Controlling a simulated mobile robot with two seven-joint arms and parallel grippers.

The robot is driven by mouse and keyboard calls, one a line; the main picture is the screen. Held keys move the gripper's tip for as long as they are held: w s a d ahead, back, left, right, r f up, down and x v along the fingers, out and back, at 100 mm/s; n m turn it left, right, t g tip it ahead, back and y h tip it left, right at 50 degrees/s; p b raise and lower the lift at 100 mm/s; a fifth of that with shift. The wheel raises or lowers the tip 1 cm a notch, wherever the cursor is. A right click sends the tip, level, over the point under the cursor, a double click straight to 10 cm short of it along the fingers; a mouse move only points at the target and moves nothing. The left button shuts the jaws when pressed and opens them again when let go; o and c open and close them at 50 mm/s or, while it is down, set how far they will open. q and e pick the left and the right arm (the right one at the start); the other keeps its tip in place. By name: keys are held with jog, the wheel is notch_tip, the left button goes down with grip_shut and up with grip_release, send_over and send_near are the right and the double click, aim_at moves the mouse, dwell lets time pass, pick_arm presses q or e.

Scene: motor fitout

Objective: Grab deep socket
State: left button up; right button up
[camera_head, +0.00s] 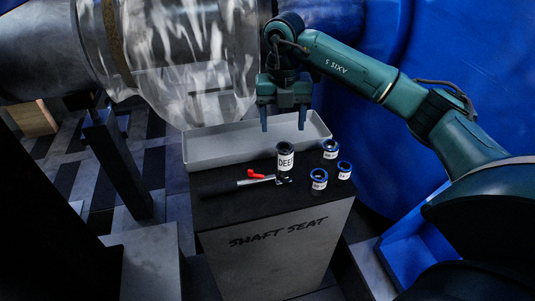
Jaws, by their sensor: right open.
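The deep socket (285,158) is a dark upright cylinder with a white label reading "DEEP". It stands on the black top of a pedestal marked "SHAFT SEAT", in front of the grey tray. My right gripper (283,122) points down with its two fingers apart and empty. It hangs above the tray, behind and higher than the deep socket, and does not touch it. My left gripper is not in the picture.
A ratchet (249,182) with a black handle and red part lies left of the socket's base. Several short blue-rimmed sockets (319,179) stand to its right. The grey tray (215,148) spans the pedestal's back. A clear-wrapped cylinder (190,50) is behind.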

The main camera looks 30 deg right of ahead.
aim_at(284, 162)
jog(key=f, duration=0.8)
jog(key=f+b, duration=0.1)
jog(key=f, duration=0.3)
jog(key=shift+s+d+f, duration=0.25)
jog(key=shift+s+f, duration=0.15)
jog(key=shift+c, duration=0.4)
jog(key=shift+r, duration=0.1)
jog(key=c, duration=1.2)
